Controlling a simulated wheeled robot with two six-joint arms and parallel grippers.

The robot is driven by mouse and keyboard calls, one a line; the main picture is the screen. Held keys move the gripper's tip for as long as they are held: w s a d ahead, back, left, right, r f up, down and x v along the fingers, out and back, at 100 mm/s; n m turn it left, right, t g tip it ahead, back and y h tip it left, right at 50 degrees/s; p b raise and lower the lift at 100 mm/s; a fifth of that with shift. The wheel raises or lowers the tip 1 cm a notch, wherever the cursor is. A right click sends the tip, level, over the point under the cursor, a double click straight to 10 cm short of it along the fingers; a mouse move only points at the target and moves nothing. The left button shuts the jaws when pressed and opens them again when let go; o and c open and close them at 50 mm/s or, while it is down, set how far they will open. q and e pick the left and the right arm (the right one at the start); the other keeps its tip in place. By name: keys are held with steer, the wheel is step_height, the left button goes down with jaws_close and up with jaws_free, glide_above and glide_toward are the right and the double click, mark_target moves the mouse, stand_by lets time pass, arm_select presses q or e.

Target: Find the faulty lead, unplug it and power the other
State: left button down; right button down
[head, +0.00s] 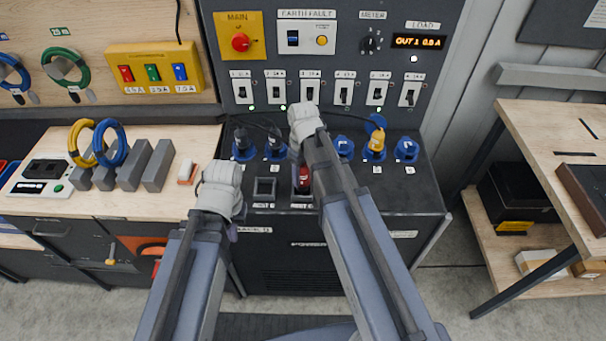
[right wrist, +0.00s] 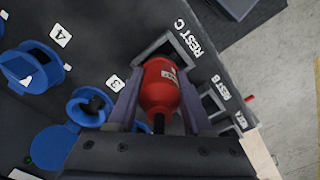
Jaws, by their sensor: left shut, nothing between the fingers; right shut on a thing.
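The supply unit's sloped top (head: 350,190) carries a row of numbered blue sockets. My right gripper (right wrist: 160,85) is shut around a red plug (right wrist: 162,88), whose end is at the square holder marked REST C (right wrist: 172,45); I cannot tell if it is fully seated. The red plug also shows in the head view (head: 304,180). Socket 3 (right wrist: 90,106) looks empty with its lid open. Black plugs stand in socket 1 (head: 242,139) and socket 2 (head: 275,142). A yellow plug (head: 377,141) is in socket 5. My left gripper (head: 236,222) is shut and empty, left of REST B (head: 264,188).
The upright panel has several breakers (head: 307,88), a red MAIN knob (head: 240,42), a METER dial (head: 371,41) and a LOAD display (head: 419,41) reading OUT 1. The left bench holds cable coils (head: 112,143) and grey blocks (head: 158,165). A wooden bench (head: 550,120) stands right.

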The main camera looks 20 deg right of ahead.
mark_target(303, 165)
steer(key=shift+f+b, duration=0.5)
steer(key=shift+f, duration=0.1)
steer(key=shift+c, duration=1.2)
jaws_free()
steer(key=shift+r, duration=0.15)
step_height(303, 165, up, 8)
steer(key=p, duration=0.8)
steer(key=shift+f, duration=0.2)
steer(key=s+m, duration=0.6)
steer(key=s, duration=0.3)
steer(key=s+a+f+n+h+b, duration=0.1)
steer(key=s+a+f+n+b, duration=0.3)
steer(key=a+f+b, duration=0.3)
steer(key=s+a, duration=0.1)
steer(key=a, duration=0.2)
steer(key=shift+s+a, duration=0.15)
steer(key=shift+a, duration=0.1)
